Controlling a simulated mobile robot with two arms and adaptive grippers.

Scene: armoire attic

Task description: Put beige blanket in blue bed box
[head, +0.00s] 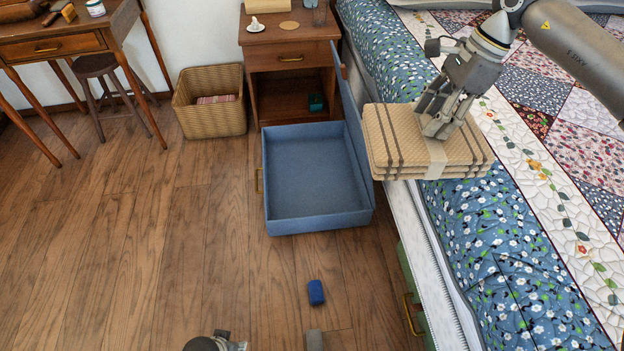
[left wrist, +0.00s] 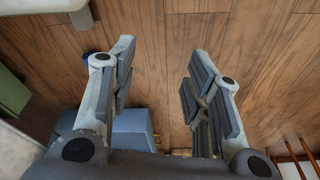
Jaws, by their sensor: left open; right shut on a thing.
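The beige blanket (head: 385,140) is a folded, strapped stack with dark stripes in the head view. My right gripper (head: 437,128) is shut on it from above, at the bed's left edge. The blanket's left part overhangs towards the blue bed box (head: 277,228). That box stands open and empty on the floor, its lid raised on the right side. My left gripper is low at the bottom edge of the head view; its open, empty fingers show in the left wrist view (left wrist: 160,90), above the floor. Part of a blue thing, likely the box, shows behind it.
A small blue object (head: 316,292) lies on the floor in front of the box. A wicker basket (head: 211,123) and a wooden nightstand (head: 290,52) stand behind. The bed (head: 500,225) fills the right; a green drawer (head: 411,290) is under it. The floor at left is clear.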

